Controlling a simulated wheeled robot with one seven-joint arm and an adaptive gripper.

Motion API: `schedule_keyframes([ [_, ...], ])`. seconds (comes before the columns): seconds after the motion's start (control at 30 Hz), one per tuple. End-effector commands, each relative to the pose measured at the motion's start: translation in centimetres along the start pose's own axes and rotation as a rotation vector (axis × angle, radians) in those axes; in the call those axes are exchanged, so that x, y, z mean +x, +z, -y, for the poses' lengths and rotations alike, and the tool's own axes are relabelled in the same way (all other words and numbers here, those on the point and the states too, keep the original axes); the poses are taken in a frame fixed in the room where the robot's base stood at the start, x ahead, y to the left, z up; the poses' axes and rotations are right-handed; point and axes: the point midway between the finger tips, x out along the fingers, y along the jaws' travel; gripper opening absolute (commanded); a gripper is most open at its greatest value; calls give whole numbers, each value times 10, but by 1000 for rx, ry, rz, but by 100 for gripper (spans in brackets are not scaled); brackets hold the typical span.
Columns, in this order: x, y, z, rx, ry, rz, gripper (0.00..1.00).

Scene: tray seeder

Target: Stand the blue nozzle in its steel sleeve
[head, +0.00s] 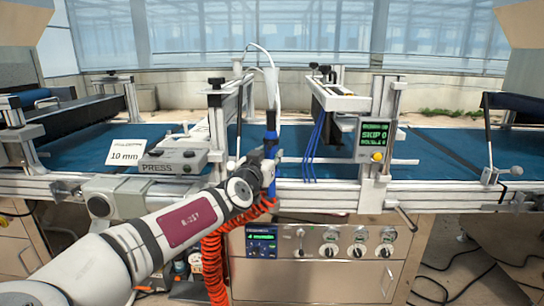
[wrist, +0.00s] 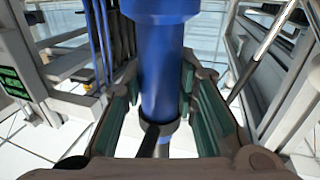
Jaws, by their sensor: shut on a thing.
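The blue nozzle (head: 271,148) is upright in the head view, with a white hose rising from its top. My gripper (head: 264,168) is shut on it, in front of the conveyor between the two gantry frames. In the wrist view, the blue barrel of the nozzle (wrist: 162,75) stands between green-padded jaws (wrist: 160,110), with a wider blue collar above. A dark ring and a narrow grey metal part show at its lower end. I cannot clearly make out the steel sleeve in either view, nor whether the nozzle touches it.
Blue tubes (head: 316,145) hang from the right gantry beside a green-lit display (head: 374,136). A press unit (head: 174,158) and a "10 mm" card (head: 126,151) are at left. The blue belt (head: 450,150) is bare at right. Orange coiled hose (head: 213,265) hangs below my arm.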

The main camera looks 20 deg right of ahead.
Motion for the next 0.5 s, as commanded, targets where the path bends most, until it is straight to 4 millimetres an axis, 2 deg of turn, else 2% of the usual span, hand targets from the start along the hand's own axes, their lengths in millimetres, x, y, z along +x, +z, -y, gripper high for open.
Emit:
schedule_keyframes([
  [0.27,0,14,0,-1,0,0,0],
  [0.5,0,33,0,-3,1,1,0],
])
